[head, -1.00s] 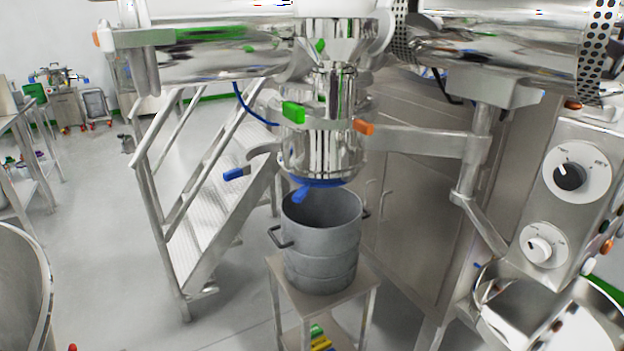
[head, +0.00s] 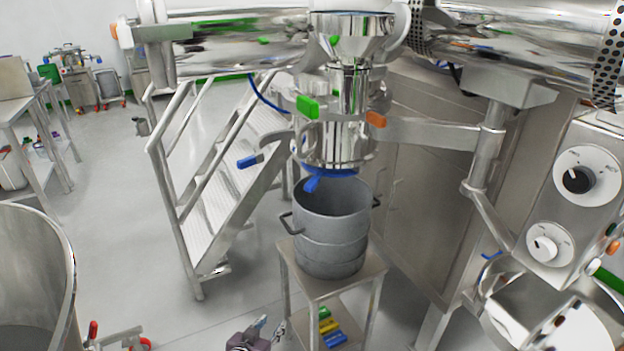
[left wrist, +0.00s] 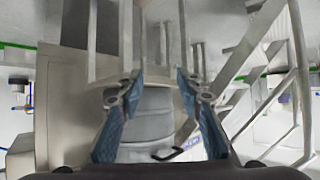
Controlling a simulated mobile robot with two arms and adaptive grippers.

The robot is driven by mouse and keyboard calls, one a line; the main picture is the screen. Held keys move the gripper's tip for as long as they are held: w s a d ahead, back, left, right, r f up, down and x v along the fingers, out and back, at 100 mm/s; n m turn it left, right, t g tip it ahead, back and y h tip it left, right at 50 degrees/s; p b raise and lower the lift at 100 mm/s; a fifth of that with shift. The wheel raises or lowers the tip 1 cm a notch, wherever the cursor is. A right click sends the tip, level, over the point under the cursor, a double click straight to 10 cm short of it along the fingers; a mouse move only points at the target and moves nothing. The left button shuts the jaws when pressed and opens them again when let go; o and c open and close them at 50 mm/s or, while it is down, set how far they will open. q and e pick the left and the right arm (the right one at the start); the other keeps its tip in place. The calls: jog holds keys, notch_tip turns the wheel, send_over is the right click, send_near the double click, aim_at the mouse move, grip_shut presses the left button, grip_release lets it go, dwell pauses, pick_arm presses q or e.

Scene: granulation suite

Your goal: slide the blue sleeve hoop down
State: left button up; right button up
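The blue sleeve hoop (head: 330,171) is a thin band around the lower end of the steel outlet (head: 338,147). A blue tab (head: 312,184) sticks out at its front left. The hoop is just above the mouth of a grey drum (head: 331,228). My left gripper (head: 269,325) shows at the bottom edge of the head view, low and in front of the drum's stand, apart from the hoop. In the left wrist view its blue-padded fingers (left wrist: 159,80) are spread and empty, with the grey drum (left wrist: 152,112) between them. My right gripper is out of view.
The drum stands on a small steel stand (head: 290,262) with coloured items on its lower shelf. Steel steps (head: 215,210) are to the left, and a control panel (head: 570,195) is to the right. A large steel vessel (head: 68,270) is at lower left.

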pick_arm(q)
jog(key=w+d+r+t+h, duration=0.15)
jog(key=w+r, duration=0.25)
jog(key=r, duration=0.6)
jog(key=w+d+r+t, duration=0.2)
jog(key=w+d+r, duration=0.15)
jog(key=r, duration=0.55)
jog(key=m+t+h+p, duration=0.2)
jog(key=h, duration=0.1)
send_near(307, 189)
jog(key=shift+y, duration=0.25)
jog(key=x, duration=0.4)
jog(key=shift+w+d, duration=0.3)
jog(key=shift+w+d+r, duration=0.1)
jog(key=shift+r, duration=0.15)
jog(key=shift+x, duration=3.75)
jog(key=shift+f, duration=0.15)
jog(key=shift+c, duration=0.2)
grip_shut()
